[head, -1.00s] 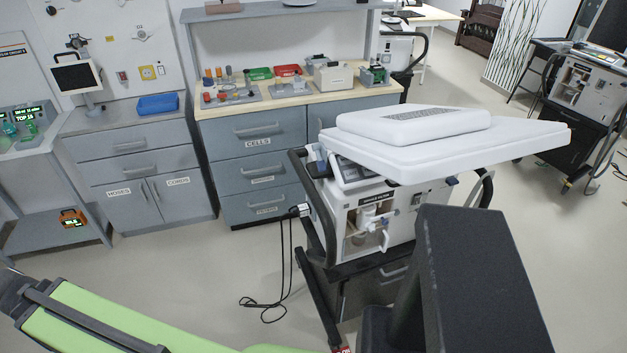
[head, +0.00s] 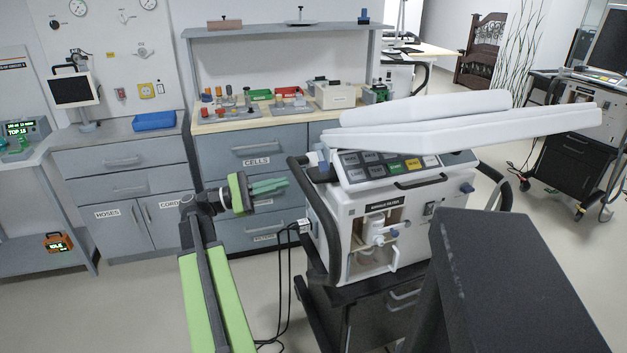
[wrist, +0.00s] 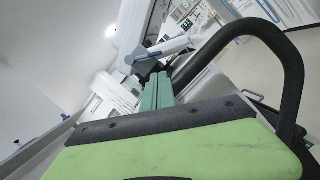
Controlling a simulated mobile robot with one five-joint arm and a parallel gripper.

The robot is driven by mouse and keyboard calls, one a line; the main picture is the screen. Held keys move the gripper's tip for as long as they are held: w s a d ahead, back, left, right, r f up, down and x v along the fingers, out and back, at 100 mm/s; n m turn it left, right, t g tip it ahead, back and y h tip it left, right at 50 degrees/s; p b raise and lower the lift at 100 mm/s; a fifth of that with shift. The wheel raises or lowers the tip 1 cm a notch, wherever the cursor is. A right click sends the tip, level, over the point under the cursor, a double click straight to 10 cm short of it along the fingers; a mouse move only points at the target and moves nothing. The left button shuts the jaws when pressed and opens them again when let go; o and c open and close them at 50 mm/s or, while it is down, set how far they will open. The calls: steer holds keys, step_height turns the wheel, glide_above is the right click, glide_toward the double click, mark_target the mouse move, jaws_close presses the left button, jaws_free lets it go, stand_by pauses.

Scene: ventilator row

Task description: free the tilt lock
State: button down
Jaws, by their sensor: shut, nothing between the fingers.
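The ventilator (head: 340,238) stands on a dark cart, with a tilted button panel (head: 400,166) under a broad white slab (head: 470,130). No part is labelled as the tilt lock. A grey-blue piece (head: 323,160) at the panel's left edge may be it. The wrist view shows a grey block with a pale lever (wrist: 170,46) just beyond my fingers, probably the same piece. My gripper (head: 287,184) is shut and empty, left of the ventilator and pointing toward it. In the wrist view my gripper (wrist: 158,76) appears close to the block; I cannot tell whether they touch.
A black curved handle (head: 318,225) rises at the cart's left side; it also fills the wrist view's right (wrist: 292,75). Black cables (head: 287,270) hang beside it. Drawer cabinets (head: 250,160) stand behind. A second cart (head: 570,150) is at right. Floor at left is clear.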

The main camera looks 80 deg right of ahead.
mark_target(323, 159)
steer(key=p+x, duration=0.2)
steer(key=x, duration=0.8)
